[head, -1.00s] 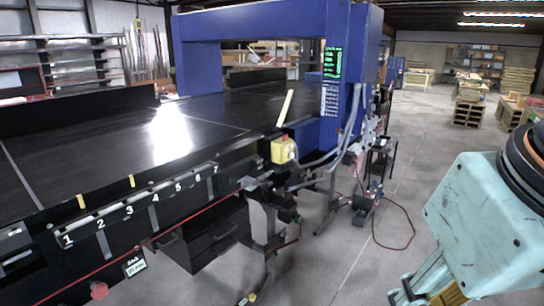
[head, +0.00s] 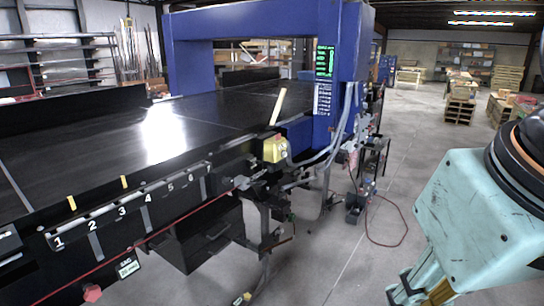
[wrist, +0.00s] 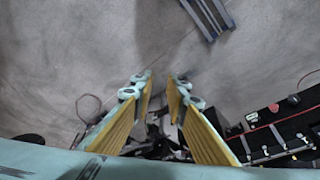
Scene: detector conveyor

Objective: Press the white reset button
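A yellow control box (head: 274,148) stands at the near edge of the conveyor, beside the blue detector arch (head: 345,70). A small round detail shows on its side, too small to tell whether it is the white reset button. No white button can be made out clearly in either view. My gripper (head: 418,296) is at the lower right in the head view, well apart from the box and partly cut off by the frame. In the wrist view my gripper (wrist: 162,77) has its two yellow-padded fingers apart, with nothing held between them, above the grey floor.
The black conveyor belt (head: 200,113) runs through the arch. Its front rail carries numbered marks, and a red knob (head: 92,293) sits below. Cables and a red hose (head: 400,235) lie near the arch's foot. The concrete floor between conveyor and arm is mostly clear.

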